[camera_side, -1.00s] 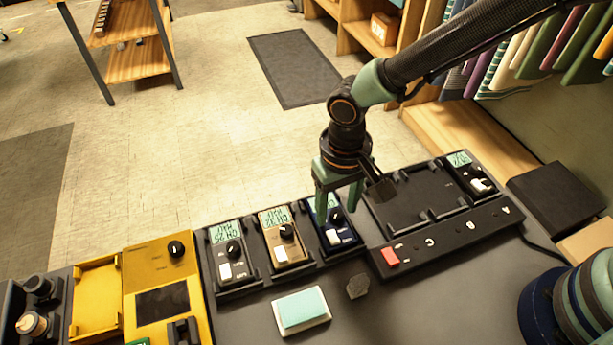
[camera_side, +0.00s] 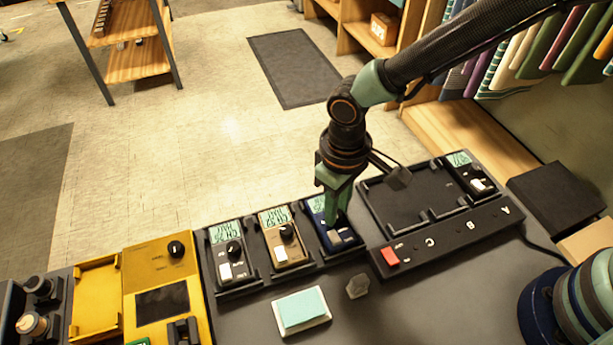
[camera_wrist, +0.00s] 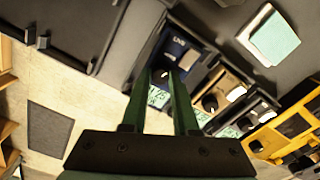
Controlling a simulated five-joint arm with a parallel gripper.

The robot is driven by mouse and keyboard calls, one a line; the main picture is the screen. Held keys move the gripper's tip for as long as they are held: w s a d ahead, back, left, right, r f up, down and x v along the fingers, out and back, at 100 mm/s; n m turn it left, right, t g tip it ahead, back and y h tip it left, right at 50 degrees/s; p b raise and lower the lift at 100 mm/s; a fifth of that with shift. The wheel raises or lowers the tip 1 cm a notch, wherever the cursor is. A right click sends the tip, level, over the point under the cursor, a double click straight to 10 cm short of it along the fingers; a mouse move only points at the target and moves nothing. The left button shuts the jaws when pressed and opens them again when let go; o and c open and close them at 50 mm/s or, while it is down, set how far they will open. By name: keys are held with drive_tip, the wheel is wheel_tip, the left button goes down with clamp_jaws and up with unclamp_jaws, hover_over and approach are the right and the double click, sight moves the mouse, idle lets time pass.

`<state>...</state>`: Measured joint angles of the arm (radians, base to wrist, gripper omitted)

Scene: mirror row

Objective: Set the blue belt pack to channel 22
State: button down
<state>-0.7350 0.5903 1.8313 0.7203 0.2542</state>
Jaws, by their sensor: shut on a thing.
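The blue belt pack (camera_side: 347,243) sits in its dark cradle at the right end of a row of three packs. It also shows in the wrist view (camera_wrist: 176,43). My gripper (camera_side: 331,222) points down onto it, with its green fingers shut on the pack's black knob. In the wrist view the two fingers of my gripper (camera_wrist: 164,76) stand on either side of the knob. The pack's pale green display (camera_wrist: 157,97) shows between the fingers; I cannot read its channel surely. In the side view my gripper hides the knob and part of the display.
A brown pack (camera_side: 288,251) and a black pack (camera_side: 233,266) stand close on the left. A charger tray (camera_side: 410,205) with another black pack (camera_side: 470,180) lies on the right. A teal pad (camera_side: 302,309) and a grey lump (camera_side: 358,286) lie in front.

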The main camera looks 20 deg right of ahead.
drive_tip(key=shift+n, duration=0.5)
